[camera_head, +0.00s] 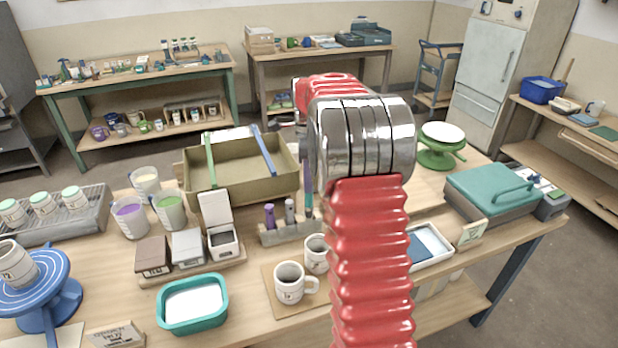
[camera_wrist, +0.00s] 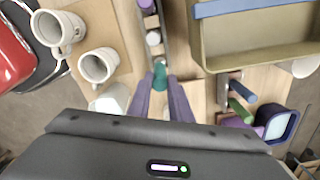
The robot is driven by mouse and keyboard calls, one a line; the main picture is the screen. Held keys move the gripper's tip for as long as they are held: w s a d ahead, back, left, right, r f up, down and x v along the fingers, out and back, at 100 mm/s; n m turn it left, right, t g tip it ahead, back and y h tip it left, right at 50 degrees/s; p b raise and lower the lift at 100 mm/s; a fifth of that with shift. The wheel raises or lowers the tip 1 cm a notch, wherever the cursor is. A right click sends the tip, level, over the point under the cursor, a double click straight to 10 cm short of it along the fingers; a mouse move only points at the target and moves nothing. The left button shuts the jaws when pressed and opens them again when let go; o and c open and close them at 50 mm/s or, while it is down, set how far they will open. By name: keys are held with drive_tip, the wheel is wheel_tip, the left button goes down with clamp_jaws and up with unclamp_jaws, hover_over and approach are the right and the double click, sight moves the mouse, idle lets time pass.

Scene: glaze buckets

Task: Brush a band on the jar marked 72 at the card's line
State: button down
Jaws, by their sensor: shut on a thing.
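My gripper (camera_head: 308,187) is shut on the teal handle of an upright tool (camera_head: 308,206), seemingly a brush, at the right end of a small rack (camera_head: 286,234). In the wrist view my purple fingers (camera_wrist: 162,88) close around the teal handle (camera_wrist: 160,72); its lower end is hidden. I cannot tell whether it is clear of the rack. A white jar (camera_head: 14,265) with dark marks stands on a blue turntable (camera_head: 62,290) at the left edge; its number is unreadable. A small lettered card (camera_head: 118,334) stands at the front left; I cannot read its line.
Two white mugs (camera_head: 289,282) (camera_head: 317,251) stand on a board beside the rack. An olive bin (camera_head: 240,185) is behind it. Glaze buckets (camera_head: 131,215) (camera_head: 169,208), small lidded boxes (camera_head: 187,248) and a teal tub (camera_head: 193,304) lie between rack and turntable. My red arm hides the middle right.

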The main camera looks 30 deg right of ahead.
drive_tip(key=shift+f, duration=0.95)
drive_tip(key=shift+f, duration=1.8)
idle(1.5)
drive_tip(key=c, duration=1.5)
unclamp_jaws()
drive_tip(key=shift+c, duration=0.2)
drive_tip(key=shift+o, duration=0.5)
drive_tip(key=o, duration=0.3)
drive_tip(key=shift+r, duration=0.1)
